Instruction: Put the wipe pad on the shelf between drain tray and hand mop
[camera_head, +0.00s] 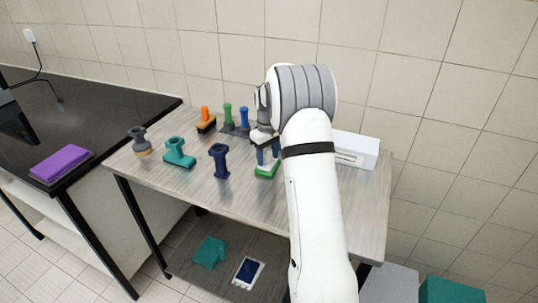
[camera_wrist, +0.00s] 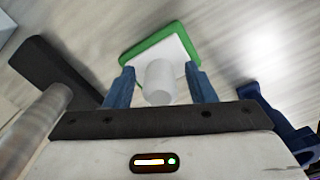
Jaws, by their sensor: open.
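A green pad with a white top and a round white knob, which looks like the wipe pad (camera_wrist: 158,45), lies on the table in the wrist view. It also shows below my gripper in the head view (camera_head: 266,171). My gripper (camera_wrist: 159,72) is open, with its blue fingers on either side of the white knob. I cannot tell whether they touch it. The lower shelf (camera_head: 192,273) under the tabletop holds a teal piece (camera_head: 209,252) and a flat white piece with a dark blue face (camera_head: 248,272). I cannot tell which is the drain tray or the hand mop.
Several handled tools stand on the tabletop (camera_head: 230,188), including a teal one (camera_head: 179,153), a dark blue one (camera_head: 219,160) and an orange one (camera_head: 206,119). A white box (camera_head: 356,150) stands at the right. A purple block (camera_head: 62,164) lies on the black counter.

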